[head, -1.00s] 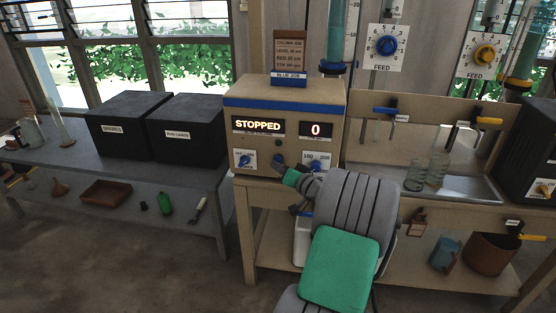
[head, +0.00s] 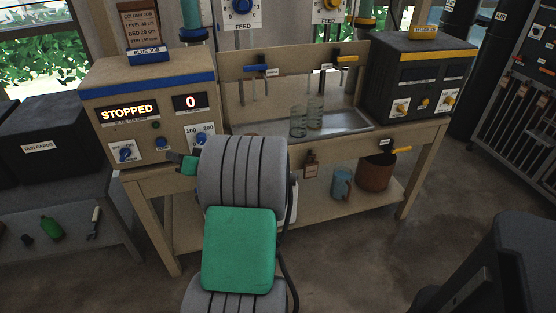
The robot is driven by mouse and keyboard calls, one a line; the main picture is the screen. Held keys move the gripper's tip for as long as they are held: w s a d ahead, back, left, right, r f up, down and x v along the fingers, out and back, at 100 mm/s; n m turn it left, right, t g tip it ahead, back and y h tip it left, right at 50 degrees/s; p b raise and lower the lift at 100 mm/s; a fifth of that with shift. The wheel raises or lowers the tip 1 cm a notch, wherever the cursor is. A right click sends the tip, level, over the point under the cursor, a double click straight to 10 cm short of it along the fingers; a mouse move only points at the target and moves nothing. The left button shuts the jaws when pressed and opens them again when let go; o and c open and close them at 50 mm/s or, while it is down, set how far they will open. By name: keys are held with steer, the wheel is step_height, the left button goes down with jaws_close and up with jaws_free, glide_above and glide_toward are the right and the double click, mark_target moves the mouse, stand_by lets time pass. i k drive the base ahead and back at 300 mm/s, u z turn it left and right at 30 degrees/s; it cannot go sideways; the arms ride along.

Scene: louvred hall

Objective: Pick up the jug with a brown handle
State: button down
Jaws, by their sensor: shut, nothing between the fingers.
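A small blue jug (head: 341,183) stands on the lower shelf of the bench, right of centre in the head view. Its handle is too small and dim for me to be sure of the colour. My gripper (head: 176,158) is partly in view at the left, in front of the control box with the STOPPED display. It is shut and empty, well to the left of the jug and higher. My grey and green arm hides much of the shelf's left part.
A brown pot (head: 376,174) stands just right of the jug, and a small brown bottle (head: 311,164) to its left. Two glass beakers (head: 299,122) stand in the metal tray above. A dark box (head: 420,82) sits at the bench's right end. The floor in front is clear.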

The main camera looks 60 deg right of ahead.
mark_target(342, 186)
steer(key=z, duration=2.8)
